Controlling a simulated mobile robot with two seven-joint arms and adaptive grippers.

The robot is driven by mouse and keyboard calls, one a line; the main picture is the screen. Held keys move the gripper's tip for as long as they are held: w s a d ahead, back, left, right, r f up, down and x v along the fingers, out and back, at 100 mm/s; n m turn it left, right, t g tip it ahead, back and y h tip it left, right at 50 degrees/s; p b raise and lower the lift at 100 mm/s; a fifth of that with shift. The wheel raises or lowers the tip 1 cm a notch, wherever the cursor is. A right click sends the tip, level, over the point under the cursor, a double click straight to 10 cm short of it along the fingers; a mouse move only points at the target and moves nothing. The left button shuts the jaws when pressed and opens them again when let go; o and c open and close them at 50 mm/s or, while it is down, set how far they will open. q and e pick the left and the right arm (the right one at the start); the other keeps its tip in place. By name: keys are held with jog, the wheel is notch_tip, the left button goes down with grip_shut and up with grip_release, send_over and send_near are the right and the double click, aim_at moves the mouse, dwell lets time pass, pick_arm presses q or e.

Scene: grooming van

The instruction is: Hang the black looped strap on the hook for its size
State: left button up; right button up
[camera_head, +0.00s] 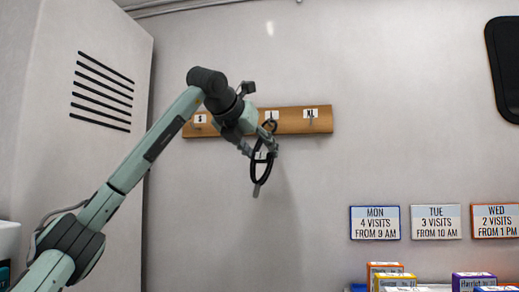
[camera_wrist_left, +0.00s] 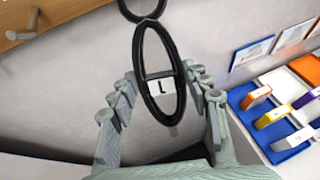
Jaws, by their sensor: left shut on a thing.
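The black looped strap (camera_head: 254,172) hangs upright from my left gripper (camera_head: 262,148). It has a long oval loop, a small ring on top and a white tag marked L (camera_wrist_left: 162,87). In the left wrist view the strap (camera_wrist_left: 140,62) stands between the fingers of my left gripper (camera_wrist_left: 160,92), which is shut on it. The wooden hook board (camera_head: 290,127) on the wall shows labels S, L and XL; my gripper hides part between S and L. The ring overlaps the area just below the L label (camera_head: 271,115); I cannot tell whether it touches that hook. My right gripper is out of view.
A grey cabinet (camera_head: 95,60) with slots stands left. Day signs (camera_head: 375,223) hang on the wall at lower right, above several coloured boxes (camera_head: 395,280). The wall below the board is clear. A peg (camera_wrist_left: 18,36) shows in the left wrist view.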

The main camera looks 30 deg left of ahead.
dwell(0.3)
pick_arm(q)
jog(key=o, duration=1.3)
jog(key=shift+o, duration=0.2)
jog(key=v, duration=1.2)
jog(key=shift+d, duration=0.1)
